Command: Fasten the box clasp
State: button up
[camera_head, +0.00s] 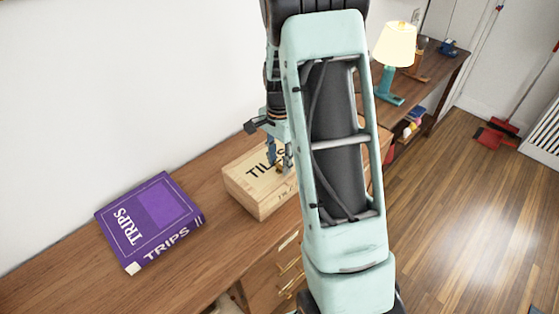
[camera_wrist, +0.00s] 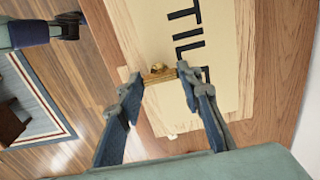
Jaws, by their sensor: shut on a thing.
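The pale wooden box (camera_head: 240,181) with dark lettering sits on the wooden desk, and its lid looks down. It fills much of the wrist view (camera_wrist: 216,62). The small brass clasp (camera_wrist: 161,74) is at the edge of the box, between my fingertips. My gripper (camera_wrist: 160,80) is shut on the clasp, with one finger on either side of it. My arm hides the right part of the box there, and the clasp's exact position is too small to tell.
A purple book (camera_head: 150,220) lies on the desk left of the box, apart from it. Drawers with brass handles (camera_head: 289,277) are below the desk front. A lit lamp (camera_head: 393,50) stands farther back. A white wall runs behind the desk. Wooden floor (camera_head: 465,215) is open at right.

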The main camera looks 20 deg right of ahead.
jog(key=shift+n, duration=0.4)
jog(key=n+b, duration=0.2)
jog(key=n, duration=0.1)
jog(key=shift+n, duration=0.4)
jog(key=n+b, duration=0.1)
jog(key=n, duration=0.3)
jog(key=shift+b, duration=0.3)
jog(key=n, duration=0.5)
jog(key=shift+b, duration=0.4)
jog(key=n, duration=0.4)
jog(key=shift+n, duration=0.3)
jog(key=o, duration=1.2)
jog(key=shift+c, duration=0.2)
